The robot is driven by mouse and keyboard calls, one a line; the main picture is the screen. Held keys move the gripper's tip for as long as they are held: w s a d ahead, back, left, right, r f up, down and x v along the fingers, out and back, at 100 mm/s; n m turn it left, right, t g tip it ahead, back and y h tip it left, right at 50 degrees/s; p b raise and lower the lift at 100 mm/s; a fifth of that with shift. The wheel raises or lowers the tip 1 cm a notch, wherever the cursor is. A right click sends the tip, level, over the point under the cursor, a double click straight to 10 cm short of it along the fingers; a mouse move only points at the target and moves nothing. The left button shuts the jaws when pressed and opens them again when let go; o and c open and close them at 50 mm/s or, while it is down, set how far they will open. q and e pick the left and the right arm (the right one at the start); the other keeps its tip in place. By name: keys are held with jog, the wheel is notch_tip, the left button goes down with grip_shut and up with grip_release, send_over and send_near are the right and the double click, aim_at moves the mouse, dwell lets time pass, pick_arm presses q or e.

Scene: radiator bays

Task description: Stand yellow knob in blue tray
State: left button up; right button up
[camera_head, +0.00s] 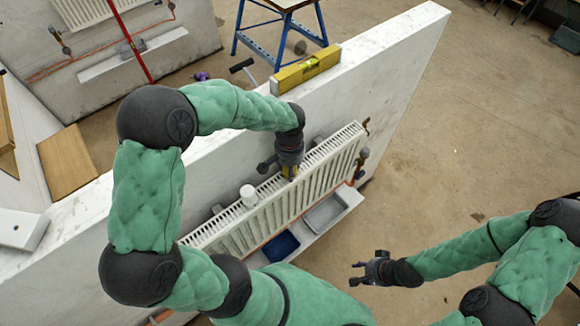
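The yellow knob (289,172) shows as a small yellow patch at the top edge of the white radiator, mostly hidden by my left gripper. My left gripper (288,165) points down over it with its fingers around or beside it; whether they are shut on it is too small to tell. The blue tray (281,246) lies on the white shelf below the radiator's front, nearer me and lower than the knob. My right gripper (356,274) is open and empty, out over the floor to the right of the shelf.
A white cylinder (249,195) stands on the radiator (262,217) left of my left gripper. A grey tray (324,213) sits right of the blue tray on the shelf (350,198). A yellow spirit level (306,69) lies on the wall top. The floor at right is clear.

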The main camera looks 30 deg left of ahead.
pick_arm(q)
jog(key=shift+f, duration=0.15)
jog(key=o, duration=1.2)
jog(key=shift+r, duration=0.2)
notch_tip(320, 180, up, 12)
jog(key=shift+r+b, duration=0.1)
jog(key=shift+b, duration=0.25)
